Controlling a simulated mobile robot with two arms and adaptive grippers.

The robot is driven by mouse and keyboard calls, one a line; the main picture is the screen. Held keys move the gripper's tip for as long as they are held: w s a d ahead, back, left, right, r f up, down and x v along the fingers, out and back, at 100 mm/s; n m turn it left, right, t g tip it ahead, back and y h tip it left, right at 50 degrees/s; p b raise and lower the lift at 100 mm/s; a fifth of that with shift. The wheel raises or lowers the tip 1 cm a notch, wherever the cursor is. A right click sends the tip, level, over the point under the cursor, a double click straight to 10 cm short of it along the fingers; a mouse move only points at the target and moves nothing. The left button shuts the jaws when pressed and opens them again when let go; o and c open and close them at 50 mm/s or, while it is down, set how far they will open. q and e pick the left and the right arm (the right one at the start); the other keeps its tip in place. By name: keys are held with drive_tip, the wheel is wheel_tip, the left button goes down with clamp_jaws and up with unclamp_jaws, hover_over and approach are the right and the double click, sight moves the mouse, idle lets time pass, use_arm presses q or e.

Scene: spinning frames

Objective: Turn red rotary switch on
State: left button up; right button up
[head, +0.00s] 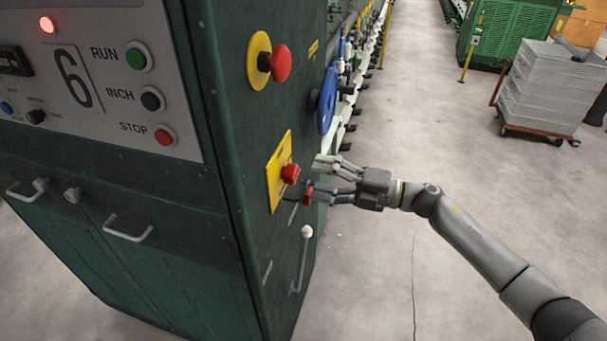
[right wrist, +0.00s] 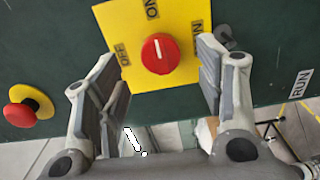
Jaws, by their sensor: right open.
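The red rotary switch (head: 290,174) sits on a yellow plate (head: 274,186) on the side of the dark green cabinet. In the right wrist view the round red knob (right wrist: 160,54) has a white mark pointing towards the picture top, where the plate reads ON; OFF is printed at left. My right gripper (head: 318,178) is open, just right of the knob in the head view. In the right wrist view its fingers stand on either side of the knob, with gaps showing. The right finger hides part of the plate. My left gripper is not in view.
A red mushroom button (head: 281,63) on a yellow disc is above the switch. A blue wheel (head: 328,98) is behind. A lever with a white ball (head: 306,231) stands below. A crate cart (head: 550,88) is far right. The floor beside the cabinet is clear.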

drive_tip(key=v, duration=0.6)
drive_tip(key=shift+d, duration=0.2)
drive_tip(key=w+d+f+m+t+h+b, duration=0.2)
drive_tip(key=d+f+m+t+h, duration=0.15)
drive_tip(key=f+m, duration=0.45)
drive_tip(key=w+d+f+m+t+h+b, duration=0.1)
drive_tip(key=w+d+f+m+t+h, duration=0.25)
drive_tip(key=f, duration=0.95)
drive_tip(key=s+d+f+m+h+b, duration=0.1)
drive_tip(key=s+d+f+m+h, duration=0.2)
drive_tip(key=f, duration=0.4)
drive_tip(key=s+d+f+m+h, duration=0.1)
drive_tip(key=s+f+m, duration=0.25)
drive_tip(key=f, duration=0.45)
drive_tip(key=s+d+f+m+h+b, duration=0.1)
drive_tip(key=s+f+m+h, duration=0.2)
drive_tip(key=f, duration=0.4)
drive_tip(key=s+d+f+m+g+h+b, duration=0.1)
drive_tip(key=s+f+m+g+h, duration=0.2)
drive_tip(key=s+f, duration=1.05)
drive_tip(key=s+d+f+m+g+b, duration=0.15)
drive_tip(key=s+f+m+g, duration=0.3)
drive_tip(key=s+f, duration=0.9)
drive_tip(key=s+a+m+g+b, duration=0.1)
drive_tip(key=s+g, duration=0.3)
drive_tip(key=s, duration=1.5)
drive_tip(key=shift+s+a, duration=0.3)
drive_tip(key=shift+a, duration=0.4)
